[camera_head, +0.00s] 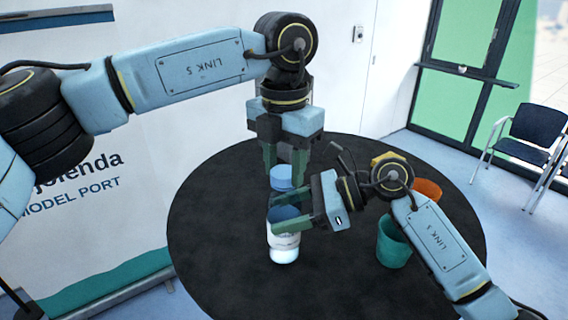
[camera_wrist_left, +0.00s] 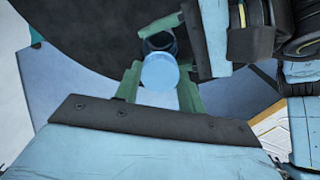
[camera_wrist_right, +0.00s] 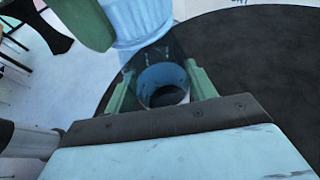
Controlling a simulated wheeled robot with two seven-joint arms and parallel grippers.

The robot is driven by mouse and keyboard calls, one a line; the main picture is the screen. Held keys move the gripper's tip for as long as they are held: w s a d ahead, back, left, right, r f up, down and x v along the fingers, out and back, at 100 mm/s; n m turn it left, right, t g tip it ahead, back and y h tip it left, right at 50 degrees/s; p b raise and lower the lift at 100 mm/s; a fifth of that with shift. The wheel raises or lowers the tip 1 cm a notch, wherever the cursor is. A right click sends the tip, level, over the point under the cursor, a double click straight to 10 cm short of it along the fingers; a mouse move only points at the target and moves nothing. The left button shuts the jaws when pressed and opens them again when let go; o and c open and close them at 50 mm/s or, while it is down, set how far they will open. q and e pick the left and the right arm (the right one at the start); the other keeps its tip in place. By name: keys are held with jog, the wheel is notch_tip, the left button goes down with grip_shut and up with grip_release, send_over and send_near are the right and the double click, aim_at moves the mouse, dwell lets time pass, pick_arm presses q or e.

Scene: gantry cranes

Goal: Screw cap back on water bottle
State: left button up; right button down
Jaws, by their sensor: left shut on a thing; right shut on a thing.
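The light-blue cap (camera_head: 281,178) is between the green fingers of my left gripper (camera_head: 284,168), which is shut on it. The cap is held in the air just above the bottle's mouth; a gap shows between them. The water bottle (camera_head: 284,252), pale below with a darker blue upper part, stands roughly upright on the black table. My right gripper (camera_head: 288,212) is shut around its upper part from the right. In the right wrist view the open mouth (camera_wrist_right: 163,88) is uncovered, with the cap (camera_wrist_right: 138,20) above and left. In the left wrist view the cap (camera_wrist_left: 160,72) partly hides the mouth.
On the round black table (camera_head: 215,220), a teal cup (camera_head: 393,245) and an orange cup (camera_head: 428,189) stand to the right, partly behind my right arm. A yellow object (camera_head: 390,158) shows behind my right wrist. The table's left side is clear. A chair (camera_head: 535,130) stands beyond.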

pick_arm(q)
jog(key=m, duration=0.9)
jog(key=o, duration=1.1)
jog(key=shift+r, duration=0.1)
jog(key=shift+r, duration=2.15)
jog(key=shift+c, duration=0.4)
